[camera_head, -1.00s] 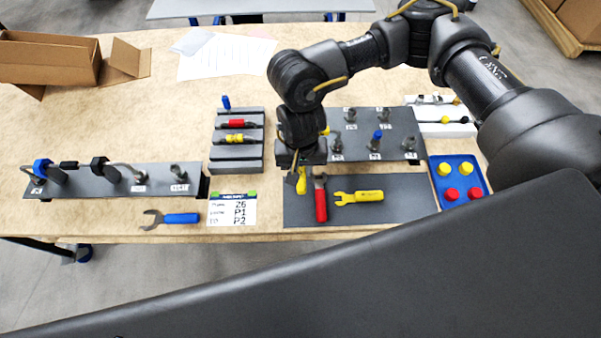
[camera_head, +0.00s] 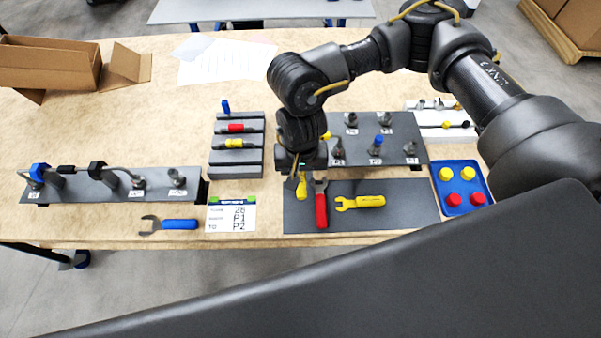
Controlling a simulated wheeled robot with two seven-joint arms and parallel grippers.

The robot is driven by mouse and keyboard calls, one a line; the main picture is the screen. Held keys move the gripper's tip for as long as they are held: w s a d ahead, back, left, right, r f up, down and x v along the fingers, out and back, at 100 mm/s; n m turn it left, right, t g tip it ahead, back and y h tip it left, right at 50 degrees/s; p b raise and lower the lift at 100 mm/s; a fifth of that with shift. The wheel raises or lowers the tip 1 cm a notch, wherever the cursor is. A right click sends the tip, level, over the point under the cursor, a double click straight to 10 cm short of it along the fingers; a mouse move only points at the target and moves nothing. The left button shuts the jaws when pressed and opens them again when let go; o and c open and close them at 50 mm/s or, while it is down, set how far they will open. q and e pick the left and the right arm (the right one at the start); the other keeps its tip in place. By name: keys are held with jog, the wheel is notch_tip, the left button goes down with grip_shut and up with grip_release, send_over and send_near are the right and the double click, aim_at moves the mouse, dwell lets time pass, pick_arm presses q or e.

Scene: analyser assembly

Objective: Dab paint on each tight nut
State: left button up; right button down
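My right gripper (camera_head: 301,176) points down over the back left of a dark mat (camera_head: 410,207). A yellow-handled tool (camera_head: 301,190) shows just below its fingertips; I cannot tell whether they hold it. The left panel (camera_head: 75,192) bears a pipe with a blue nut (camera_head: 38,171), a black nut (camera_head: 97,169) and grey fittings (camera_head: 177,178). The right panel (camera_head: 408,135) has several grey fittings, one with a blue top (camera_head: 378,141); my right arm hides its left part. No paint marks can be made out. My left gripper is out of view.
A red wrench (camera_head: 320,207) and a yellow wrench (camera_head: 360,202) lie on the mat, a blue wrench (camera_head: 170,224) left of the card (camera_head: 231,216). A grey rack (camera_head: 236,158) stands mid-table. A blue tray (camera_head: 464,188) holds red and yellow caps. A cardboard box (camera_head: 45,65) stands back left.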

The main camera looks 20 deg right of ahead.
aim_at(302, 191)
jog(key=shift+w+d+b, duration=0.15)
jog(key=shift+w+b, duration=0.3)
jog(key=shift+b, duration=0.15)
dwell(0.8)
dwell(0.5)
jog(key=shift+s+a+r+p, duration=0.1)
jog(key=shift+s+a+p, duration=0.1)
jog(key=shift+s, duration=0.6)
jog(key=shift+s+a+p, duration=0.1)
jog(key=shift+s+a, duration=0.15)
jog(key=shift+s, duration=0.6)
jog(key=shift+s+a+r+p, duration=0.1)
jog(key=shift+s+a, duration=0.1)
jog(key=shift+s, duration=0.6)
notch_tip(302, 191, up, 10)
jog(key=p, duration=0.4)
jog(key=shift+p, duration=0.35)
jog(key=shift+d, duration=0.1)
